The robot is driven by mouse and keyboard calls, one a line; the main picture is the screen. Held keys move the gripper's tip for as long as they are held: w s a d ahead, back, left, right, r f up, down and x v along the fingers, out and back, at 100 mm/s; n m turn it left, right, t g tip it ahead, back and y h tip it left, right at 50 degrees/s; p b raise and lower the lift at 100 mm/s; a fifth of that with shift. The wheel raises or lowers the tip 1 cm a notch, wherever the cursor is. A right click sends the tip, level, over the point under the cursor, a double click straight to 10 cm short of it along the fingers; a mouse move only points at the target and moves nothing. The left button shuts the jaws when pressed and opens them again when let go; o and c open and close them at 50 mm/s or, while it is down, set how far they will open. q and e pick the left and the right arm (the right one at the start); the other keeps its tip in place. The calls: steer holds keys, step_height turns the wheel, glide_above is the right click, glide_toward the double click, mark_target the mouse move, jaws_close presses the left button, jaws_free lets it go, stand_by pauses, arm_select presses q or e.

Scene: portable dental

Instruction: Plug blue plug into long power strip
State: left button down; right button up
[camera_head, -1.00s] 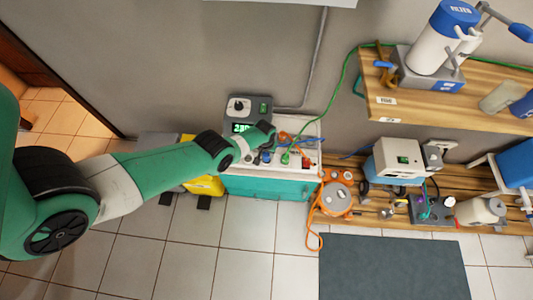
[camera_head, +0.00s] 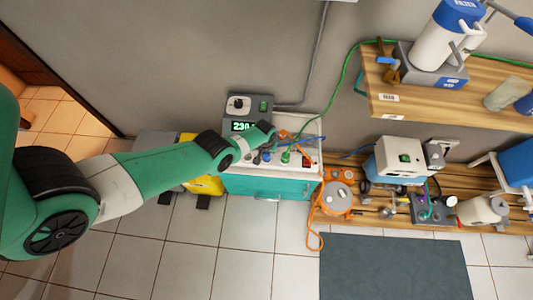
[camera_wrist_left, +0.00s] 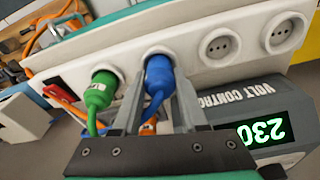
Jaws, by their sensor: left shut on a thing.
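The blue plug (camera_wrist_left: 158,75) sits against a socket of the long white power strip (camera_wrist_left: 200,75), and its body appears seated there. It also shows in the head view (camera_head: 266,157). My left gripper (camera_wrist_left: 157,95) is shut on the blue plug, with one finger on each side. A green plug (camera_wrist_left: 101,89) sits in the neighbouring socket to the left in the wrist view. Two round sockets (camera_wrist_left: 219,46) to the right are empty. My right gripper is not in view.
The voltage control box (camera_head: 247,115) with a lit green display stands behind the strip. A teal cabinet (camera_head: 270,187) is under it. An orange cable reel (camera_head: 337,198) stands to the right. Orange and green cables run close to the plugs.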

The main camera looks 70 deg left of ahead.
mark_target(266, 156)
arm_select(q)
steer(key=shift+f, duration=0.25)
steer(key=shift+c, duration=1.8)
jaws_free()
steer(key=shift+r, duration=0.1)
step_height(266, 156, up, 11)
steer(key=d+p, duration=0.1)
steer(key=p, duration=1.1)
steer(key=shift+s+r, duration=0.2)
steer(key=shift+s, duration=0.25)
